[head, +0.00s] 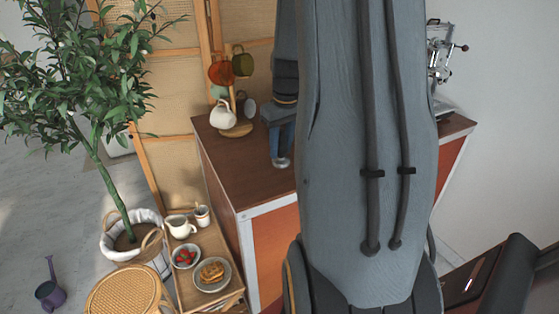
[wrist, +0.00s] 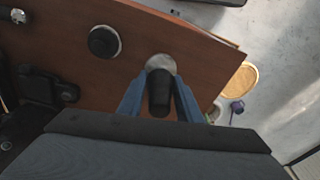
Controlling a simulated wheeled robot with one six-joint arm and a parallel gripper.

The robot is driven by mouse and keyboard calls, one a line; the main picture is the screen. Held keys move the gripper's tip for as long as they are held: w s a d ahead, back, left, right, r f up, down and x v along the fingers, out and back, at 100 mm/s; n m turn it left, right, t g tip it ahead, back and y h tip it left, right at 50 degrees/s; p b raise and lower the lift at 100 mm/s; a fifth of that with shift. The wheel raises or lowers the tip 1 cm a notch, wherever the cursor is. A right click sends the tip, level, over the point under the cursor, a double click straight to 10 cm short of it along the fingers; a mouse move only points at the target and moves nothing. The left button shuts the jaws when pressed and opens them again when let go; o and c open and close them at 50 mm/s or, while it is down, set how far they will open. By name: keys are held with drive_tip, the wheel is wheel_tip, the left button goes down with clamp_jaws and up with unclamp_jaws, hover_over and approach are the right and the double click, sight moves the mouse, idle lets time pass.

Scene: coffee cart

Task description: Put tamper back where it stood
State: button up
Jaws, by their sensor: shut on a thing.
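My gripper (head: 281,140) hangs over the wooden cart top (head: 230,162), near its front edge. It is shut on the tamper (head: 281,162), whose silver base shows below the blue fingers. In the wrist view the tamper's black handle (wrist: 159,93) sits between the two fingers (wrist: 160,100), with the round metal base beyond it. The tamper looks roughly upright. I cannot tell whether its base touches the cart top or is just above it.
A round black piece with a metal rim (wrist: 104,41) stands on the cart top. A mug tree (head: 238,128) with several mugs stands at the back left. An espresso machine (head: 441,60) is partly hidden by my arm. A side table with plates (head: 212,274) is beside the cart.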

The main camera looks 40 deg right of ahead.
sight(281, 161)
drive_tip(key=shift+f+p, duration=0.6)
drive_tip(key=shift+f, duration=1.9)
drive_tip(key=shift+f, duration=0.15)
drive_tip(key=o, duration=1.2)
drive_tip(key=shift+c, duration=0.2)
